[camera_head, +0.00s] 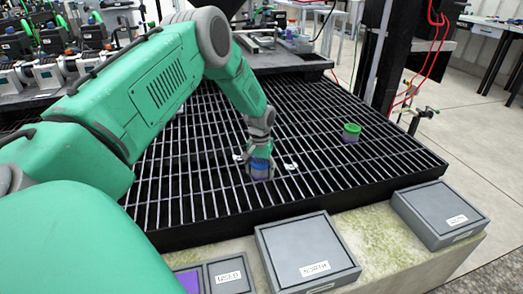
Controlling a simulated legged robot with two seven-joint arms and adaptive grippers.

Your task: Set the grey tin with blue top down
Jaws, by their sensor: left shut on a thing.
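My left gripper (260,155) points down over the black grating, left of its right front part, and is shut on the tin with blue top (260,165). Only a small blue part and a purplish patch below it show. The tin's grey body cannot be made out behind the fingers. The tin is at or just above the grating; I cannot tell whether it touches. My right gripper is not in view.
Grey labelled boxes (308,252) line the front ledge, with another (440,213) at right. Equipment crowds the back left. Grating between the gripper and green-topped tin is clear.

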